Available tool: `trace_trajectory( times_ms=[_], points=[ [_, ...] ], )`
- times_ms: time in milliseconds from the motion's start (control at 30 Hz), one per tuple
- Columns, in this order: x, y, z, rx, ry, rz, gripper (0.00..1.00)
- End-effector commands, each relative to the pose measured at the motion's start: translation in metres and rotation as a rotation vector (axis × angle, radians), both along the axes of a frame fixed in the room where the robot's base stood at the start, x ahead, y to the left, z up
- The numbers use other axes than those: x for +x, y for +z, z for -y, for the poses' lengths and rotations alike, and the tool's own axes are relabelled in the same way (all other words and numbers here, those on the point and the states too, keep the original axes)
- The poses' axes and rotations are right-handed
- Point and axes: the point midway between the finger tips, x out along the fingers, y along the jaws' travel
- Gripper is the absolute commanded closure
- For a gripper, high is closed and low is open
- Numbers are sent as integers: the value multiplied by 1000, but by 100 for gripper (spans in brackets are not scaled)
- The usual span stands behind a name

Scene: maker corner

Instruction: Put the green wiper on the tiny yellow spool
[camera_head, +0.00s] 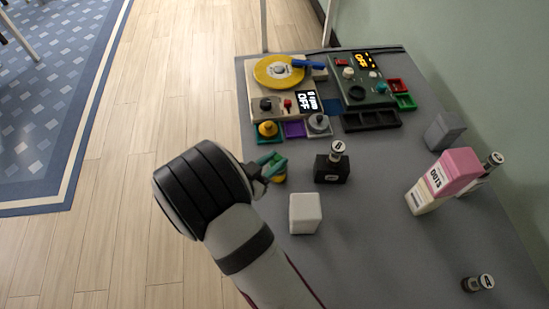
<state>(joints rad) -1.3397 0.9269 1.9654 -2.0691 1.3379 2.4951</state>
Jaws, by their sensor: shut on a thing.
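My gripper (264,173) is at the left edge of the grey table and is shut on the green wiper (273,162), a small dark green piece partly hidden by the fingers. A small yellow piece (279,179), which looks like the tiny yellow spool, shows just below and beside the wiper. I cannot tell whether the two touch.
A black block (332,170) with a small cylinder and a white block (305,213) stand right of my gripper. A turntable device (257,88) and a dark green device (357,93) are at the back. A pink-and-cream carton (423,198) stands right. The front middle table is clear.

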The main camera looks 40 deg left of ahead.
Motion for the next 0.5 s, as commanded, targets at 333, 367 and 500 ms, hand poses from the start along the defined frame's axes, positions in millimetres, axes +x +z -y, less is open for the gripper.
trace_trajectory(
  times_ms=[333, 367, 500],
  points=[
    [0, 0, 0, 0, 0, 0, 42],
    [0, 0, 0, 0, 0, 0, 42],
    [-1, 4, 0, 1, 1, 0, 42]
  ],
)
